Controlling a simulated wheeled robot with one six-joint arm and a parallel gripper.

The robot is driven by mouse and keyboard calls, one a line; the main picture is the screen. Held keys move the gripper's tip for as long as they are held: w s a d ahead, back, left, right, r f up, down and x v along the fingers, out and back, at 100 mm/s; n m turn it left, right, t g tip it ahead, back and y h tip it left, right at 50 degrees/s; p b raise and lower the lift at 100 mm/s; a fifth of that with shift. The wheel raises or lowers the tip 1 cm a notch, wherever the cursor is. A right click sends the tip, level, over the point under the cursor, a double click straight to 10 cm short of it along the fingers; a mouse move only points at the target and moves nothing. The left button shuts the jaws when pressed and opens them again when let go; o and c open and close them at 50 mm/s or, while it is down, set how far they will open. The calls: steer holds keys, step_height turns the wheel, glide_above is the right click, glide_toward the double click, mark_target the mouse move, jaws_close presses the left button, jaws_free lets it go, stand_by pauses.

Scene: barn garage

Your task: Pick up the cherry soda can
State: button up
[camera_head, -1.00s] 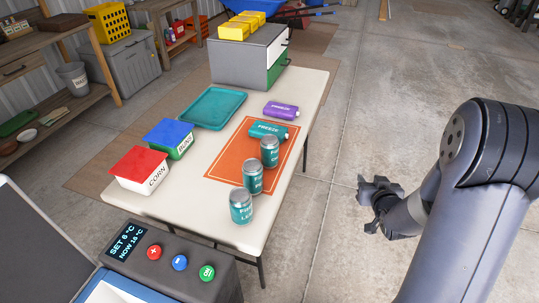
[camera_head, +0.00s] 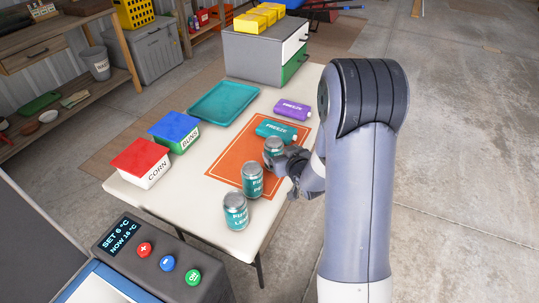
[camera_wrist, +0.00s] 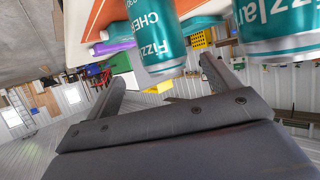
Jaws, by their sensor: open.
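Three teal cans with silver tops stand upright in a row on the table. A can whose label begins "CHE" (camera_wrist: 155,35) shows in the wrist view, between and just beyond the fingers of my gripper (camera_wrist: 163,72). It seems to be the farthest can (camera_head: 272,147) in the head view, where my gripper (camera_head: 288,165) is beside its right side and partly covers it. My gripper is open; contact with the can cannot be told. The middle can (camera_head: 252,182) and the nearest can (camera_head: 236,211), labelled "LEMO", stand nearer the front. A "Fizzla" can (camera_wrist: 278,30) is close to the right finger.
The cans are on or beside an orange mat (camera_head: 228,168). Teal (camera_head: 276,130) and purple (camera_head: 292,109) freeze packs lie behind them. A teal tray (camera_head: 223,103), corn box (camera_head: 142,162) and buns box (camera_head: 175,130) are left. A grey cabinet (camera_head: 258,55) stands at the back; a cooler control panel (camera_head: 150,262) is in front.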

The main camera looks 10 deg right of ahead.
mark_target(279, 150)
steer(key=x, duration=0.3)
steer(key=shift+w+f, duration=0.2)
steer(key=shift+w, duration=0.1)
steer(key=shift+a+p+x, duration=0.15)
steer(key=shift+p+x, duration=0.25)
steer(key=shift+x, duration=0.85)
steer(key=shift+a+p+x, duration=0.15)
steer(key=shift+p+x, duration=0.2)
steer(key=shift+x, duration=0.95)
steer(key=shift+s+f, duration=0.1)
steer(key=shift+f, duration=0.05)
steer(key=shift+c, duration=0.2)
steer(key=c, duration=1.2)
steer(key=shift+c, duration=0.2)
